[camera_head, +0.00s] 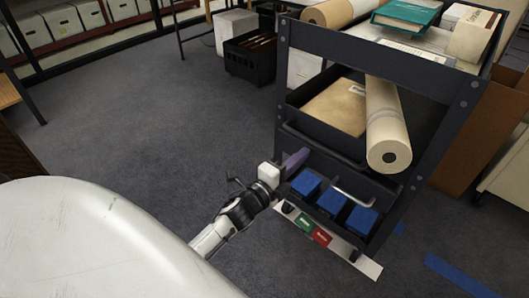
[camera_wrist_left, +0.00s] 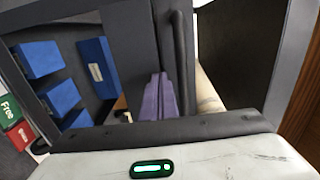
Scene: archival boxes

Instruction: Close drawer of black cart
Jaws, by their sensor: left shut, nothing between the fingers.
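The black cart (camera_head: 372,52) stands right of centre in the head view. Its middle level is a black drawer-like tray (camera_head: 300,122) holding a tan folder (camera_head: 334,106) and a rolled paper tube (camera_head: 387,125). Its lower level holds blue boxes (camera_head: 331,201), with a light grey bar handle (camera_head: 352,193) beside them. My left gripper (camera_head: 296,159) is shut and empty, its purple fingers at the cart's left front, between these levels. In the left wrist view the fingers (camera_wrist_left: 158,97) are beside a dark bar (camera_wrist_left: 180,60); contact is unclear. My right gripper is out of view.
A dark crate (camera_head: 250,62) stands behind the cart at left. A brown panel (camera_head: 480,130) is at right. Carpet (camera_head: 150,125) is clear on the left.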

